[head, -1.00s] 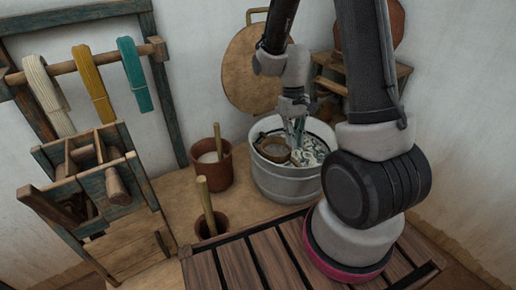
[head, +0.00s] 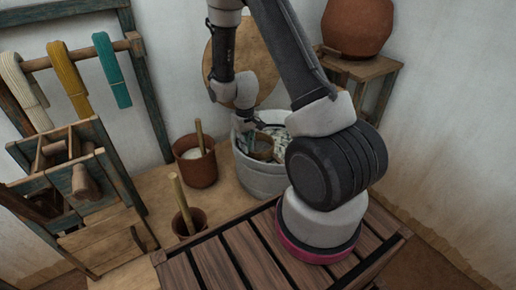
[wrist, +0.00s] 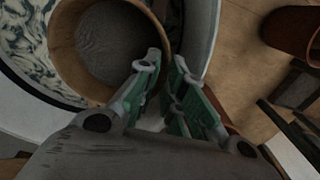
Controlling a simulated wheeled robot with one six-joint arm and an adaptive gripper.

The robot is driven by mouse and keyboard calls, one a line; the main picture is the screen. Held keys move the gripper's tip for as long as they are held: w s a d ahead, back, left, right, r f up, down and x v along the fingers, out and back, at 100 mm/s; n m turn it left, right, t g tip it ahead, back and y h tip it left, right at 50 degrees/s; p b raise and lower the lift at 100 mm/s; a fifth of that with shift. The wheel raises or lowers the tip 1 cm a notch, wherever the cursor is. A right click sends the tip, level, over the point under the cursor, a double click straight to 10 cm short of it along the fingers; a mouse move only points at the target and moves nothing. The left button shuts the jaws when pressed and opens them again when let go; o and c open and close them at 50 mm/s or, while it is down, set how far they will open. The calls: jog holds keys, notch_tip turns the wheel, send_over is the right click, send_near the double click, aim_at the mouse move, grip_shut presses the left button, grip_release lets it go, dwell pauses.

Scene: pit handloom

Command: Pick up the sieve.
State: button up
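The sieve (wrist: 104,38), with a round wooden rim and grey mesh, lies in the wide grey tub (wrist: 205,22) beside pale patterned contents (wrist: 30,42). It also shows small in the head view (head: 263,149), partly hidden by my arm and gripper. My gripper (wrist: 166,58) reaches the sieve's right rim in the wrist view. One finger overlaps the inside of the rim and the other is just outside it. The fingers are close together with a narrow gap. I cannot tell whether they press on the rim.
Two brown pots (head: 196,162) (head: 188,221) with sticks stand left of the tub. A loom frame (head: 85,190) with hanging yarn is at the left. A clay jar (head: 357,27) sits on a wooden stand (head: 362,68) at the back right. A slatted wooden surface (head: 240,255) is in front.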

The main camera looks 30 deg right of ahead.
notch_tip(320, 180, down, 2)
jog(key=shift+f, duration=0.1)
jog(key=shift+c, duration=0.3)
grip_shut()
